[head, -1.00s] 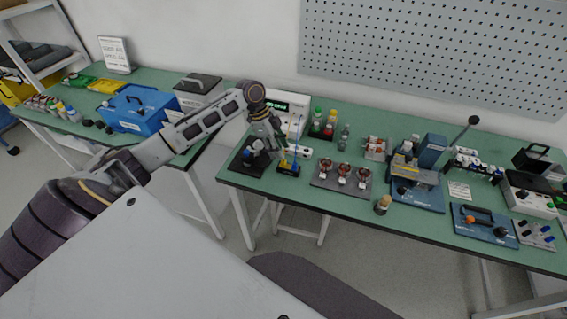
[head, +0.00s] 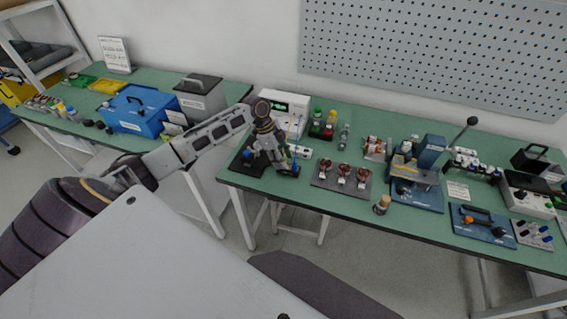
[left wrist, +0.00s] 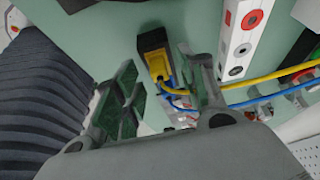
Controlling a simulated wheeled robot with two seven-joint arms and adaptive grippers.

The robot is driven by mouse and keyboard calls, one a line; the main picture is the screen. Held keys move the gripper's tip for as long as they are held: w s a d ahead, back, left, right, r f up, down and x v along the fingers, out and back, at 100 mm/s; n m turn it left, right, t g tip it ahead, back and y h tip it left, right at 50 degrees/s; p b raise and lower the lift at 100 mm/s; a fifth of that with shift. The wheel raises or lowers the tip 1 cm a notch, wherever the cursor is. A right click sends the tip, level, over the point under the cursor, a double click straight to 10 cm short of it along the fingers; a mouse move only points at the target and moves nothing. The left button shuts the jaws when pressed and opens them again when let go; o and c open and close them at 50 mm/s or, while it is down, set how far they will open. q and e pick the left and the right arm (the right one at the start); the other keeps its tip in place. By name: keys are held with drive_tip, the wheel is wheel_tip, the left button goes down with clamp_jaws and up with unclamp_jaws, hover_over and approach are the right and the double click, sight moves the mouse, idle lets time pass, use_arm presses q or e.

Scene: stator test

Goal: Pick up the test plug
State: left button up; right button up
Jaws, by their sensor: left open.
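The test plug (left wrist: 157,62) is a yellow and black block with a yellow and a blue cable at its near end. In the left wrist view it lies at the top middle, on the green bench top, between the line of my two fingers and slightly beyond them. My left gripper (left wrist: 165,85) is open and empty, with a finger on each side. In the head view my left gripper (head: 279,166) is low over the left end of the bench and mostly covers the plug. My right gripper is not in view.
A white tester box (head: 285,107) stands behind the gripper, and a white socket strip (left wrist: 240,40) lies right of the plug. A dark tray with copper-wound stators (head: 342,178) sits to the right. A blue case (head: 140,108) is on the left bench.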

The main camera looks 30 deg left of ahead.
use_arm(q)
drive_tip(key=shift+f, duration=0.1)
idle(0.4)
clamp_jaws()
wheel_tip(320, 180, up, 9)
drive_tip(key=shift+f+b, duration=0.2)
drive_tip(key=shift+b, duration=0.1)
drive_tip(key=shift+r, duration=0.75)
idle(0.3)
